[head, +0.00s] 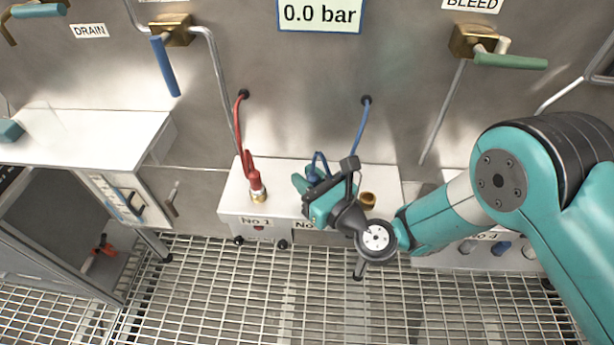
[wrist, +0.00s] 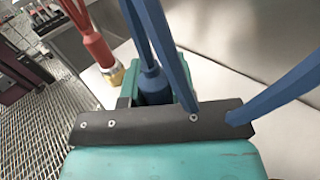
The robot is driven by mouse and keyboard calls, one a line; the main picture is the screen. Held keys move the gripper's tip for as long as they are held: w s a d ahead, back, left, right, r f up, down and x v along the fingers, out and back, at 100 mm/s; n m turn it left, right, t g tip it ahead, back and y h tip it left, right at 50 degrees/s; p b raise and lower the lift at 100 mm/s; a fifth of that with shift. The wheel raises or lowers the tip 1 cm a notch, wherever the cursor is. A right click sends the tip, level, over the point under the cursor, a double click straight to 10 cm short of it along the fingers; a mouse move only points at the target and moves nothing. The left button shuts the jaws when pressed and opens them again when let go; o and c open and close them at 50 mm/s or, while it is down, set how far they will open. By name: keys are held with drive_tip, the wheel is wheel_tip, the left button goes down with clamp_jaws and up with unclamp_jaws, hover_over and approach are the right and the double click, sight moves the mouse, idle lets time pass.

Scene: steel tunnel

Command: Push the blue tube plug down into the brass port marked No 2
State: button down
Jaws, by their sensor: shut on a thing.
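The blue tube plug (wrist: 153,84) is between the teal jaws of my gripper (head: 314,186) and points down. Its blue tube (head: 362,125) runs from the wall and crosses close in front of the wrist camera. My gripper is over the middle of the white port block (head: 236,192), just right of port No 1. A label reading "No" (head: 303,226) shows there, its number hidden by my gripper. The port above that label is hidden too, so I cannot tell whether the plug tip is above it or in it.
A red plug (head: 256,184) stands in the brass port No 1, close left of my gripper; it also shows in the wrist view (wrist: 98,48). An empty brass port (head: 368,199) is to the right. A gauge (head: 319,14) reads 0.0 bar. Grating lies below.

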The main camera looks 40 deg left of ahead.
drive_tip(key=c, duration=0.9)
unclamp_jaws()
drive_tip(key=shift+o, duration=0.2)
drive_tip(key=shift+f, duration=0.1)
